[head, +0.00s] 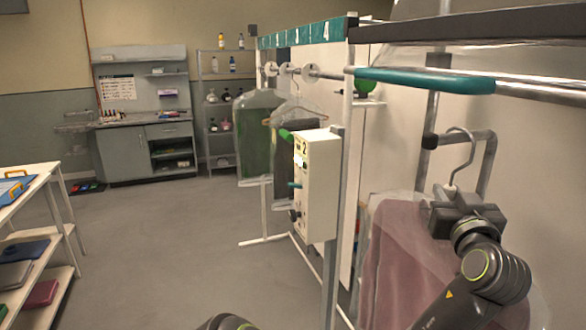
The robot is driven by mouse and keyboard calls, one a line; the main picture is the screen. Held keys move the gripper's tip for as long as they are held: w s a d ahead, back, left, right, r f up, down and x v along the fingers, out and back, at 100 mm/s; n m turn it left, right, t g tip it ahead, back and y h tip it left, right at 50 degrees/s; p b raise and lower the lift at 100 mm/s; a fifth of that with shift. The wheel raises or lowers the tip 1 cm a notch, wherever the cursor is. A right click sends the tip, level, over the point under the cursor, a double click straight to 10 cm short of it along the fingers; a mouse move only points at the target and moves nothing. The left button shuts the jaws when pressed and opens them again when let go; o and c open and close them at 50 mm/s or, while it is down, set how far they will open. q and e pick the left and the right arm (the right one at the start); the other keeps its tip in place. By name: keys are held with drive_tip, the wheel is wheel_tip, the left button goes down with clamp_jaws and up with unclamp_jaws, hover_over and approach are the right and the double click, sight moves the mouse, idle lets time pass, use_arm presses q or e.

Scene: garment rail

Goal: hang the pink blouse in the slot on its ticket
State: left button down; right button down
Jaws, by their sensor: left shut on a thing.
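The pink blouse (405,265), dusty pink under a clear cover, hangs at the lower right. My left gripper (458,215) is shut at the top of it, by the base of its wire hanger (461,158). The hook rises above the jaws, in front of or beside a grey tube bracket; I cannot tell whether they touch. The rail (420,80) runs above, with a teal sleeve along part of it. Teal slot signs (326,31) stand over its far part; a 4 is legible. I see no ticket I can read. My right gripper is not in view.
Two covered garments, one green (258,140) and one dark (292,135), hang farther along the rail. A cream box marked 2 (317,185) stands on a post left of the blouse. A white shelf table (30,205) is at far left; the floor between is clear.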

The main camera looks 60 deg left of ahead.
sight(453, 179)
use_arm(q)
drive_tip(key=shift+r, duration=0.1)
drive_tip(key=shift+r+p, duration=1.35)
drive_tip(key=shift+r, duration=0.2)
